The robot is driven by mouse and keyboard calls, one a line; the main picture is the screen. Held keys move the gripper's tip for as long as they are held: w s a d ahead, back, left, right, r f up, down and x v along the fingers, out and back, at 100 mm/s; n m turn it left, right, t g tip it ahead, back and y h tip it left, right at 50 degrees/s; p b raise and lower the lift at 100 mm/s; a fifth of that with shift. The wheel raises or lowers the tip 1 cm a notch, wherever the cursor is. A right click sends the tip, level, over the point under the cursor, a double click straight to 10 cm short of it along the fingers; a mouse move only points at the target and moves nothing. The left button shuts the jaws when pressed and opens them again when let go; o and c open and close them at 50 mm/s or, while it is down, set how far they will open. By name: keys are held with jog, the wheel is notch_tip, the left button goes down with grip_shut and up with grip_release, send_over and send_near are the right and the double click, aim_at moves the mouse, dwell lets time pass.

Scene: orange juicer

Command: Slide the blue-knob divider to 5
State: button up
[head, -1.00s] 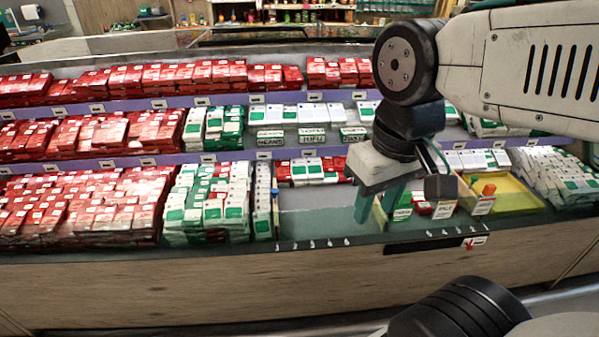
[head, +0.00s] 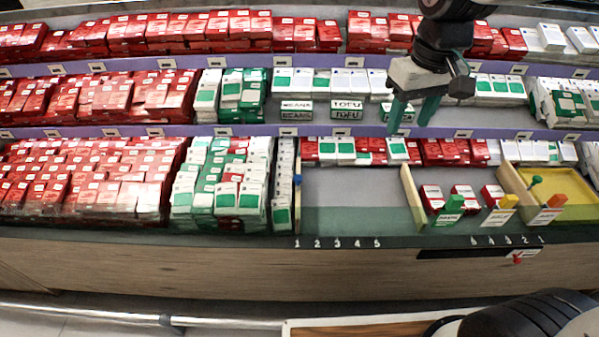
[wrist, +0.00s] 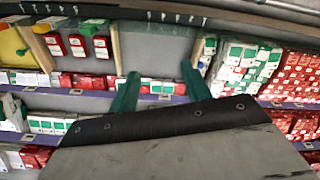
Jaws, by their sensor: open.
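A thin upright divider (head: 297,190) stands at the left end of the empty bay, above the numeral 1 of the left scale; a small bluish knob seems to top it. It also shows in the wrist view (wrist: 203,50). The left scale (head: 337,243) runs 1 to 5. My gripper (head: 410,115), also in the wrist view (wrist: 160,70), is open and empty, fingers down, up and right of the left divider, touching neither.
The yellow tray (head: 575,190) is at the right. The bay floor (head: 350,195) is bare. White and green cartons (head: 215,190) crowd the left divider's left side.

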jog(key=w+a+f+n, duration=0.2)
jog(key=w+a+f, duration=0.6)
jog(key=w, duration=0.2)
jog(key=n, duration=0.3)
send_over(298, 177)
jog(key=shift+g, duration=0.4)
notch_tip(298, 177, down, 18)
jog(key=shift+r, duration=0.2)
notch_tip(298, 177, down, 7)
jog(key=shift+r, duration=0.1)
jog(key=shift+f, duration=0.5)
grip_shut()
